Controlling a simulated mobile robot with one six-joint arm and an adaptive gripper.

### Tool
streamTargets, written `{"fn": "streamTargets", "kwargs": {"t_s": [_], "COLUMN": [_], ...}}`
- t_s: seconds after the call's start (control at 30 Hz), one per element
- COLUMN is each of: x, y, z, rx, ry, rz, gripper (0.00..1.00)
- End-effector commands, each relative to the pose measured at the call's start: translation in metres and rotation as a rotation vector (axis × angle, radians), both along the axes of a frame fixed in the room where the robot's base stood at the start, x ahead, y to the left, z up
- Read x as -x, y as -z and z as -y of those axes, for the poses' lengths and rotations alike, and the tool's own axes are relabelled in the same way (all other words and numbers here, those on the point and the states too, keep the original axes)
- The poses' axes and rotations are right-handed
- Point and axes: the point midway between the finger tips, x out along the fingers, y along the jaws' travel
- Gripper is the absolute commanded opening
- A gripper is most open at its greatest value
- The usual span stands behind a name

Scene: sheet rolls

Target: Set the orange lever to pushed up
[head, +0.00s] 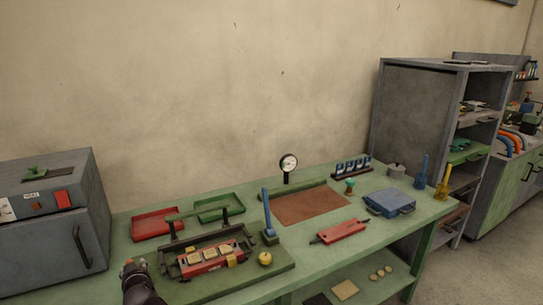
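A yellow-orange lever (443,182) stands at the far right end of the green workbench (441,209), close to the edge. It is the nearest match for the orange lever. Its handle points up with a slight lean; its exact setting is too small to tell. My gripper (131,265) is at the lower left, near the bench's front edge, far from this lever. It is dark with small orange-red parts at its end. Its fingers are too small and unclear to tell whether they are open or shut.
A blue lever (421,171) stands just left of the yellow-orange one. Another blue lever (267,211) rises beside a fixture (180,245) near my gripper. A grey shelf (415,110) stands behind the right end.

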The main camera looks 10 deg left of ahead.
Motion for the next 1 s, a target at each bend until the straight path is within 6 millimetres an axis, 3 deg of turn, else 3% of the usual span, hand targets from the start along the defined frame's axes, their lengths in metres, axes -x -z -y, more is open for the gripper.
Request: {"fn": "streamTargets", "kwargs": {"t_s": [0.3, 0.57, 0.77, 1.0], "x": [0.012, -0.021, -0.054, -0.088], "y": [0.025, 0.027, 0.033, 0.043], "z": [0.019, 0.063, 0.121, 0.207], "rx": [0.02, 0.066, 0.125, 0.209], "ry": [0.072, 0.163, 0.27, 0.409], "rz": [-0.09, -0.134, -0.196, -0.308], "gripper": [0.62, 0.62, 0.62, 0.62]}}
